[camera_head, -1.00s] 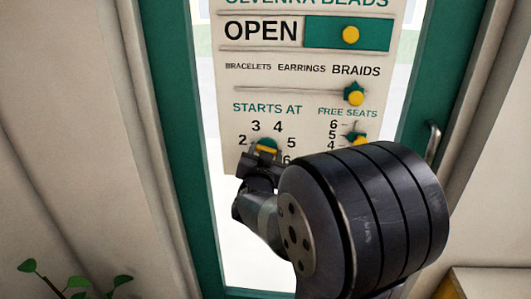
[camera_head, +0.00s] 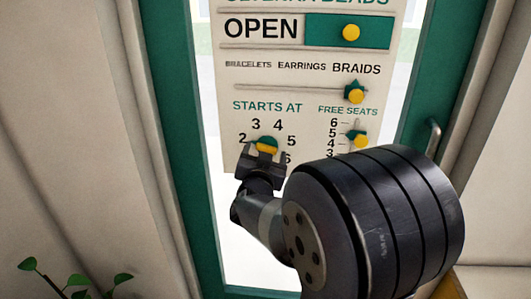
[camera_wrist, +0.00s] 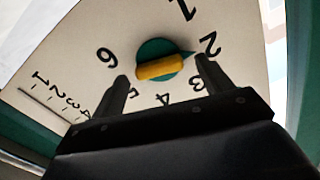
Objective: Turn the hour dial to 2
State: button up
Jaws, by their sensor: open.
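The hour dial (camera_head: 266,143) is a green disc with a yellow grip bar, under "STARTS AT" on the sign. The wrist view shows the dial (camera_wrist: 162,62) upside down, its green tip pointing at or very near the 2. The yellow bar lies roughly level there. My gripper (camera_head: 260,158) is open just in front of the dial's lower part. In the wrist view my gripper (camera_wrist: 161,68) has one finger near each end of the bar, with gaps showing. The 6 and 1 side of the number ring is partly hidden by my gripper in the head view.
The sign (camera_head: 228,100) hangs on a green-framed glass door. It also carries an OPEN slider (camera_head: 350,32), a craft slider (camera_head: 355,92) and a free seats slider (camera_head: 360,139) right of the dial. A door handle (camera_head: 433,137) is at right, a plant (camera_head: 75,283) at lower left.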

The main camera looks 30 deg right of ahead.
jog(key=v, duration=0.9)
jog(key=shift+s+a, duration=0.2)
jog(key=shift+s, duration=0.05)
jog(key=shift+w+d, duration=0.1)
jog(key=x, duration=1)
jog(key=shift+w+d, duration=0.2)
jog(key=shift+w, duration=0.1)
